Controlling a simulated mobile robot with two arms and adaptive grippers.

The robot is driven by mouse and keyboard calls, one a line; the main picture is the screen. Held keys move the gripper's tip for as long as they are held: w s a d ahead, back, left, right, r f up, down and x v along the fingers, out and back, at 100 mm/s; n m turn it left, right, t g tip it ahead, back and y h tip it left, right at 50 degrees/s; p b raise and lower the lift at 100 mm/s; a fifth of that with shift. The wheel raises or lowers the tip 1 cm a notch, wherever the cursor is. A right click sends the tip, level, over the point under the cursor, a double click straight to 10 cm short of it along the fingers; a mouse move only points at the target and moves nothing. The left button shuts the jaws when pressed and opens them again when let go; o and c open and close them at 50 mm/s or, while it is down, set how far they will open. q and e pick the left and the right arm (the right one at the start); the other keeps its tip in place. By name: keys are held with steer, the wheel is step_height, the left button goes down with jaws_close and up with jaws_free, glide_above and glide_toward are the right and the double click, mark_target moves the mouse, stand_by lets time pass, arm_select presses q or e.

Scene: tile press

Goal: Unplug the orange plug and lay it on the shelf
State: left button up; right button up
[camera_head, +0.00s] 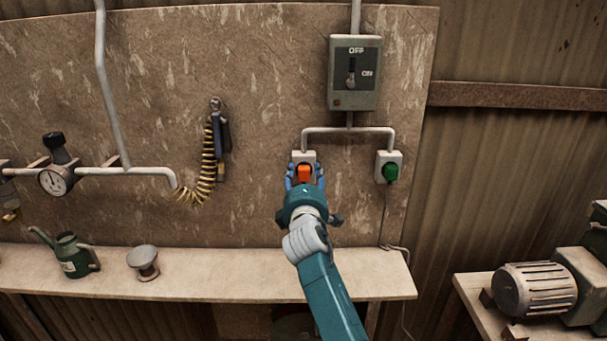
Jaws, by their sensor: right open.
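The orange plug (304,174) sits in the left of two white sockets (303,156) on the wall board. My right gripper (305,172) is open at the plug, with one blue finger on each side of it. I cannot tell whether the fingers touch it. The gripper body hides the area just below the plug. The shelf (220,274) is a pale board running along the wall below the sockets. My left gripper is not in view.
A green plug (391,172) sits in the right socket, its cable hanging to the shelf. A switch box (354,73) is above. The shelf between funnel and my arm is clear.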

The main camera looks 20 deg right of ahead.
stand_by(0.4)
jaws_close()
steer(key=shift+p+v, duration=0.9)
steer(key=shift+v, duration=0.55)
steer(key=shift+p+v, duration=0.6)
steer(key=shift+v, duration=0.95)
